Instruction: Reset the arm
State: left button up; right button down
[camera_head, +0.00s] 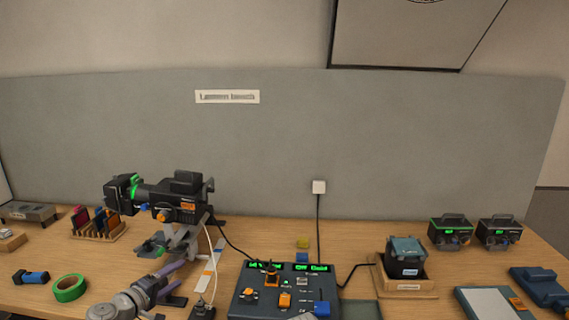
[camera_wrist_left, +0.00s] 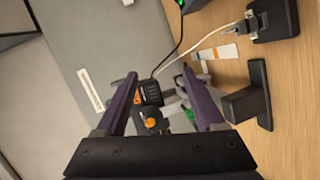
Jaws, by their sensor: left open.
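My left arm comes in from the bottom left of the head view, and its gripper (camera_head: 176,264) is over the table, in front of the lamp-like black device. In the left wrist view the two purple fingers of my left gripper (camera_wrist_left: 159,76) are spread apart, with nothing held between them. The black device (camera_head: 182,200) stands on a grey stand behind the gripper. It also shows beyond the fingers in the left wrist view (camera_wrist_left: 150,92), with orange knobs; I cannot tell the exact distance. My right gripper is not in view.
A fader console (camera_head: 285,291) with green displays is at the front centre. A green tape roll (camera_head: 69,288) and a blue-black item (camera_head: 31,276) lie left. A boxed device (camera_head: 406,257) sits on a wooden tray at right. A grey partition (camera_head: 400,140) closes the back.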

pick_arm(q)
jog(key=s+d+f+m+g+h, duration=0.1)
jog(key=s+d+f+m+g, duration=0.3)
jog(key=d, duration=0.5)
jog(key=s+d+f+m+g, duration=0.2)
jog(key=d+f+m+g, duration=0.3)
jog(key=d, duration=0.4)
jog(key=s+d+f+m+g+y, duration=0.2)
jog(key=s+d+f+m+y, duration=0.1)
jog(key=s, duration=0.4)
jog(key=s+d+f+m+g+y, duration=0.3)
jog(key=s+f+y, duration=0.1)
jog(key=s, duration=0.4)
jog(key=shift+f+g+y, duration=0.3)
jog(key=shift+f+y, duration=0.05)
jog(key=shift+y, duration=0.35)
